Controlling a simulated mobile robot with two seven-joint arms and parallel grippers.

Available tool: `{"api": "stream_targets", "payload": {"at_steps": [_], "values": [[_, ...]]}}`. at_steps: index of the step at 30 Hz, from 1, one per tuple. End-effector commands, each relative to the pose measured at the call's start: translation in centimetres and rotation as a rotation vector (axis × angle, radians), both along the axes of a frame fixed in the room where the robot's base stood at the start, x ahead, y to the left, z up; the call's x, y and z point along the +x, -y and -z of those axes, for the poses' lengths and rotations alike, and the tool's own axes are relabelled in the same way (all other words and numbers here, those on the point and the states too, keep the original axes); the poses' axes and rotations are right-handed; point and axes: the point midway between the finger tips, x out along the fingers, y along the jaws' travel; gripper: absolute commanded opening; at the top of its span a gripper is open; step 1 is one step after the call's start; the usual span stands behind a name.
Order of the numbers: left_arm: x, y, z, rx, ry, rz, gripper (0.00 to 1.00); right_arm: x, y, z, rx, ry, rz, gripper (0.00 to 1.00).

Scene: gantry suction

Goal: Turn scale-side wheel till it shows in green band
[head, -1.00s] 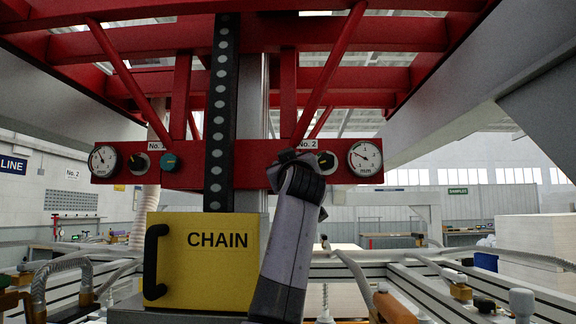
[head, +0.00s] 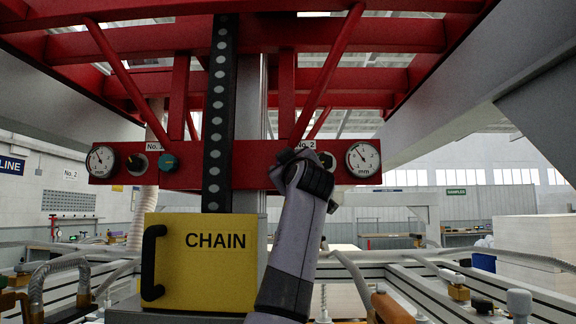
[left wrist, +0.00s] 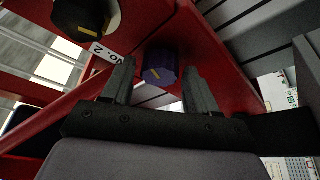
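A red beam (head: 268,180) carries two round white gauges, the No. 1 gauge (head: 101,160) at left and the No. 2 gauge (head: 363,159) at right. The No. 2 needle is near the top of the dial. No green band can be made out at this size. A black knob (head: 327,160) with a yellow mark sits beside the No. 2 gauge. My left gripper (left wrist: 160,72) is at the No. 2 panel, its fingers either side of a purple ribbed knob (left wrist: 160,66), with narrow gaps visible. The head view hides that knob behind my wrist. My right gripper is not in view.
A black knob (head: 138,163) and a teal knob (head: 168,162) sit by the No. 1 gauge. A yellow CHAIN box (head: 205,275) stands below the beam, left of my arm. A dark perforated vertical strip (head: 218,110) crosses the beam.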

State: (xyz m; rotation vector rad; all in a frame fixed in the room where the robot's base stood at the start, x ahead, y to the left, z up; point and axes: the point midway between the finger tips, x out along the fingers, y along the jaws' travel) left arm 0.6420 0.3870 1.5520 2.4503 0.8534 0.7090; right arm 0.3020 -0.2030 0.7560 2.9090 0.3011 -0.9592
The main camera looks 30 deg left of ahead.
Motion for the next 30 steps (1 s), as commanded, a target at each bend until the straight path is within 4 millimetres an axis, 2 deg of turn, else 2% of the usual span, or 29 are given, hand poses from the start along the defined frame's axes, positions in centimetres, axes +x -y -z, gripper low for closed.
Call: {"api": "stream_targets", "payload": {"at_steps": [13, 22, 30], "values": [[-0.5, 0.5, 0.4, 0.0, 0.002, 0.001, 0.69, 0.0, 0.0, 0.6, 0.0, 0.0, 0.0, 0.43], [-3.2, 3.2, 1.9, 0.0, 0.003, 0.003, 0.69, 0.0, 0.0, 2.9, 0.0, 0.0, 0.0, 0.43], [-4.8, 4.7, 2.3, 0.001, -0.001, 0.0, 0.69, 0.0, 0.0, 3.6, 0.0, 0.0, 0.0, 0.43]]}}
